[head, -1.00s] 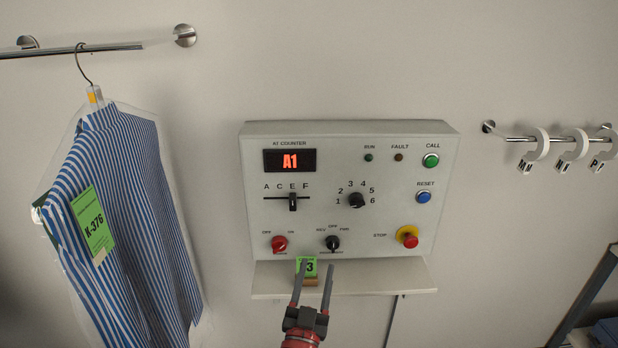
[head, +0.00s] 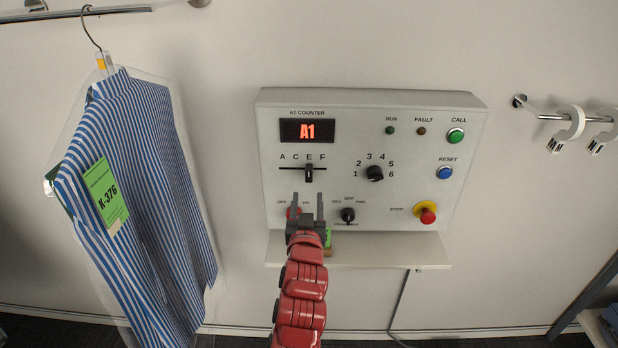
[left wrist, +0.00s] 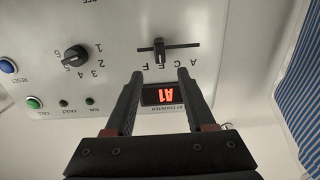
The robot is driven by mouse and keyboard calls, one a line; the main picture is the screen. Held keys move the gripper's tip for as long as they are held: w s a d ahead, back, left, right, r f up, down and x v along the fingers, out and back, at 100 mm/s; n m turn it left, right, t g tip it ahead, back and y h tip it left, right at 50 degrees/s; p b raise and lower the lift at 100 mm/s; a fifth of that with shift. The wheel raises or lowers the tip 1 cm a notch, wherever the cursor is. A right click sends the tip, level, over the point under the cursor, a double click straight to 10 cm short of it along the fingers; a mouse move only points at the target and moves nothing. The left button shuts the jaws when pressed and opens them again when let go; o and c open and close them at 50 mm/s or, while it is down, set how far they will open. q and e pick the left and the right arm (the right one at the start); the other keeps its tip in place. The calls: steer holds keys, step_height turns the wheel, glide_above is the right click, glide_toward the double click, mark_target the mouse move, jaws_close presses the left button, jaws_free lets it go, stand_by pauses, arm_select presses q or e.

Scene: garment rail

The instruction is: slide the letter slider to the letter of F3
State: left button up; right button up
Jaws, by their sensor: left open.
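The letter slider is a black knob (head: 309,174) on a dark horizontal slot in the grey control panel (head: 460,125), below the letters A, C, E, F. It stands under E. The knob (left wrist: 158,50) also shows in the left wrist view, which is upside down. The display (head: 307,131) reads A1 in red. My left gripper (head: 307,203) is open and empty, its fingertips pointing at the panel just below the slider. In the left wrist view the gripper (left wrist: 160,76) has its fingers on either side of the knob's line, apart from it. My right gripper is not in view.
A green ticket (head: 328,237) on the shelf (head: 400,250) is mostly hidden behind my gripper. A red knob (head: 294,212) is partly covered by a finger. Nearby are a number dial (head: 375,173), black switch (head: 348,215) and stop button (head: 428,215). A striped shirt (head: 140,180) hangs left.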

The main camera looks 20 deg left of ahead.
mark_target(309, 176)
arm_select(q)
steer(key=p+x, duration=0.3)
steer(key=x, duration=0.5)
steer(key=shift+w+r, duration=0.1)
steer(key=shift+w, duration=0.05)
steer(key=shift+w+a, duration=0.2)
steer(key=shift+w, duration=0.25)
steer(key=shift+c, duration=0.3)
jaws_close()
stand_by(0.6)
